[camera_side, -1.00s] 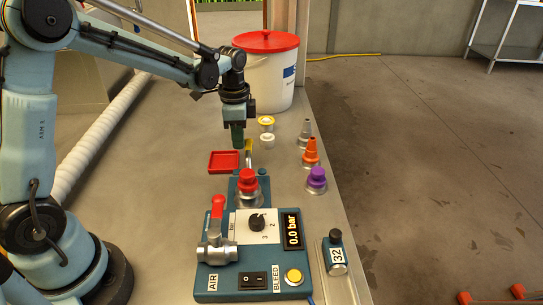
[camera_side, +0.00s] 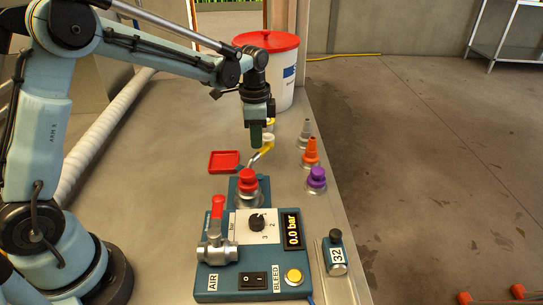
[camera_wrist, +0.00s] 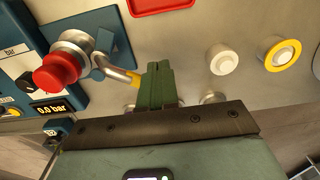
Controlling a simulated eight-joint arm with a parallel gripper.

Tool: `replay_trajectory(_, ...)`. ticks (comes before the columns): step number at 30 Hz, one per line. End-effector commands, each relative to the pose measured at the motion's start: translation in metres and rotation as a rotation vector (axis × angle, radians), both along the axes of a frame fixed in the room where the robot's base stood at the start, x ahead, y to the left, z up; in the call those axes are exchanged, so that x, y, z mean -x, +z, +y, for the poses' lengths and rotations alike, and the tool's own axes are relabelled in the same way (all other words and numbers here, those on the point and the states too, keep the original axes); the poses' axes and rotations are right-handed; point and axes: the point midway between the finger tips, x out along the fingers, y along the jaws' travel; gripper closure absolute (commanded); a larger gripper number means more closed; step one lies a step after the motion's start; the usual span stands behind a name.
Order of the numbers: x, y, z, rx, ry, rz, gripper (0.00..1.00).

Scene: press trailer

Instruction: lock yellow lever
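The yellow lever (camera_side: 266,147) has a bent metal shaft and a yellow grip. In the side view it leans to the right from the blue block behind the red knob. In the wrist view its yellow grip (camera_wrist: 135,79) lies against the left side of my gripper's fingers, its end partly hidden by them. My gripper (camera_side: 255,145) points down at the lever, just left of the yellow grip in the side view. In the wrist view its green fingers (camera_wrist: 158,68) are together, with the lever beside them rather than between them.
A red knob (camera_side: 247,181) stands in front of the lever, with the valve panel (camera_side: 232,285) nearer. A red tray (camera_side: 224,153) lies to the left. Grey, orange (camera_side: 311,153) and purple (camera_side: 316,180) fittings stand to the right. A white bucket (camera_side: 284,95) is behind.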

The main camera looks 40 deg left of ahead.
Motion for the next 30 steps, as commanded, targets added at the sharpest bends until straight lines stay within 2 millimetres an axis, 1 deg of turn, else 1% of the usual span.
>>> replay_trajectory(1, -0.003, 0.0, -0.005, 0.001, -0.003, -0.001, 1.0)
replay_trajectory(4, -0.005, 0.0, -0.009, 0.001, -0.002, -0.001, 1.0)
replay_trajectory(14, -0.005, 0.0, -0.009, 0.001, -0.001, -0.001, 1.0)
replay_trajectory(17, -0.006, 0.0, -0.014, 0.001, -0.001, -0.001, 1.0)
replay_trajectory(24, -0.01, 0.0, -0.032, 0.001, -0.003, -0.001, 1.0)
replay_trajectory(30, -0.011, 0.0, -0.036, 0.001, -0.001, -0.001, 1.0)
